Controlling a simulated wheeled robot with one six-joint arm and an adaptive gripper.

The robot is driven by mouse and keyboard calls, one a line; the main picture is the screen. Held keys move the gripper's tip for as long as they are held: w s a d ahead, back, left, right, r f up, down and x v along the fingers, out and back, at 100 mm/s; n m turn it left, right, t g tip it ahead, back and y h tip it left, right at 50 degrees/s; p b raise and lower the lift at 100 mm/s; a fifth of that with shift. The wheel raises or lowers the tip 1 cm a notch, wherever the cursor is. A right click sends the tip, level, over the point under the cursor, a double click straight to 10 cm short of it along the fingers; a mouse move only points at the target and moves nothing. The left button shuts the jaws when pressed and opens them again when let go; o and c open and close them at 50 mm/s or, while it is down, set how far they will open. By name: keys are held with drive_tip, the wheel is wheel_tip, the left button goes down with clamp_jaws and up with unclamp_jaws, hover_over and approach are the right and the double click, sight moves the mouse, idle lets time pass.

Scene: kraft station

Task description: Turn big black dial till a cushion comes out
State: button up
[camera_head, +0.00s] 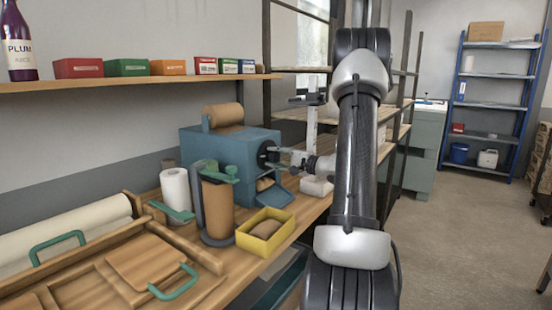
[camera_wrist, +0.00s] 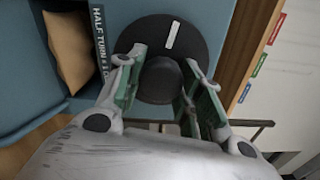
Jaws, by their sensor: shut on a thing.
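The big black dial (camera_head: 266,153) sits on the side of the blue machine (camera_head: 222,150). In the wrist view the dial (camera_wrist: 192,38) is a black disc with a white mark near its upper rim and a raised round knob in the middle. My gripper (camera_head: 281,155) is shut on the knob, with one green-padded finger on each side; in the wrist view its fingers (camera_wrist: 160,88) partly hide the knob. A brown cushion (camera_head: 264,184) shows at the machine's blue chute (camera_head: 275,196); it also shows in the wrist view (camera_wrist: 69,50).
A yellow bin (camera_head: 246,243) holding a brown cushion (camera_head: 266,229) stands before the chute. Brown and white paper rolls (camera_head: 175,189) stand left of it. A label reading "HALF TURN" (camera_wrist: 100,38) is beside the dial. Shelving stands behind my arm.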

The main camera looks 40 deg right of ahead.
drive_tip(key=shift+m, duration=1.6)
drive_tip(key=o, duration=1)
drive_tip(key=v, duration=1.2)
drive_tip(key=shift+o, duration=0.2)
